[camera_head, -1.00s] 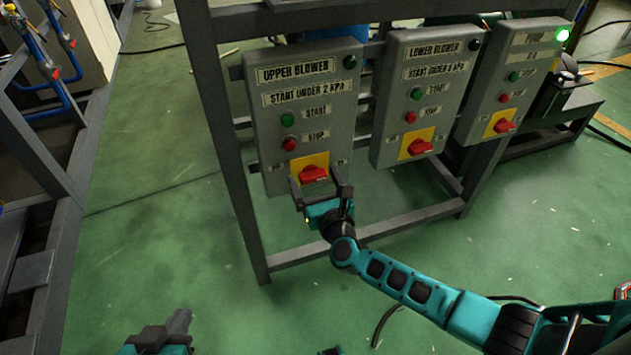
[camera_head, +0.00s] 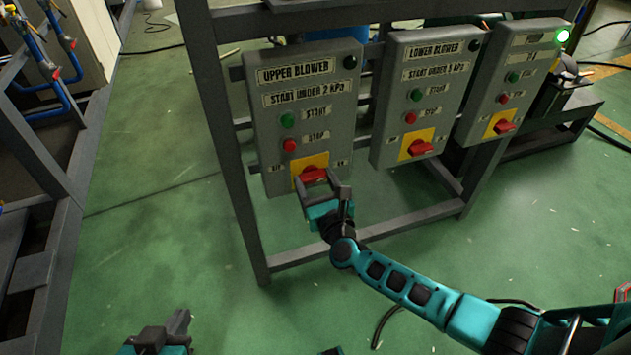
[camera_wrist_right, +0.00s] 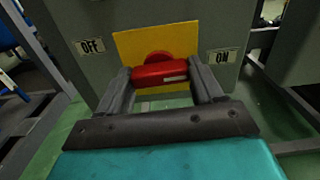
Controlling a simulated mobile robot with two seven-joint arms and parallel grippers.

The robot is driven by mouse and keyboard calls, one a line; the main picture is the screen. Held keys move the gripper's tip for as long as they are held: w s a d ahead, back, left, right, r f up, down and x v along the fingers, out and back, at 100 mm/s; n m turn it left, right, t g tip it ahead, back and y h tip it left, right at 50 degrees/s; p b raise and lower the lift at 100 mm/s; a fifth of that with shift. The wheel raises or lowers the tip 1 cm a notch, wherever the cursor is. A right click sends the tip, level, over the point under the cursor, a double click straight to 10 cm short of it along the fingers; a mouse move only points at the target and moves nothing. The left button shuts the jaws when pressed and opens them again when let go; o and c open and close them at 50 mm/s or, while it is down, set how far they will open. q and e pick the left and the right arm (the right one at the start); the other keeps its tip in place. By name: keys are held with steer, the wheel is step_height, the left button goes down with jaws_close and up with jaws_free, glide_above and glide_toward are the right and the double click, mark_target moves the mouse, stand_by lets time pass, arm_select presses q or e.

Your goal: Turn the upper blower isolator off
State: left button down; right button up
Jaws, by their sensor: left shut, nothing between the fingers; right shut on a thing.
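The upper blower box (camera_head: 265,125) is the left one of the row of grey boxes. Its isolator is a red handle (camera_head: 313,174) on a yellow plate (camera_head: 310,160) near the box's bottom. In the right wrist view the red handle (camera_wrist_right: 160,74) lies crosswise between OFF at left and ON at right, its white mark towards ON. My right gripper (camera_wrist_right: 161,82) is shut on it, one finger at each end; it also shows in the head view (camera_head: 316,180). My left gripper (camera_head: 178,325) is shut and empty at the bottom left, far from the boxes.
The lower blower box (camera_head: 425,90) and a third box (camera_head: 513,80) with a lit green lamp (camera_head: 563,36) hang to the right on the same grey frame (camera_head: 232,160). Blue pipes (camera_head: 55,70) stand at the far left.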

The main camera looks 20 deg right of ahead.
steer(key=n, duration=0.4)
steer(key=shift+n, duration=0.3)
steer(key=n, duration=0.4)
steer(key=n+p, duration=0.1)
steer(key=n, duration=0.4)
steer(key=shift+n, duration=0.4)
arm_select(q)
steer(key=shift+s+a+r+p, duration=0.1)
steer(key=shift+a+r+p, duration=0.2)
steer(key=shift+r+p, duration=0.2)
arm_select(e)
steer(key=shift+n, duration=1.5)
steer(key=o, duration=1)
steer(key=shift+o, duration=0.2)
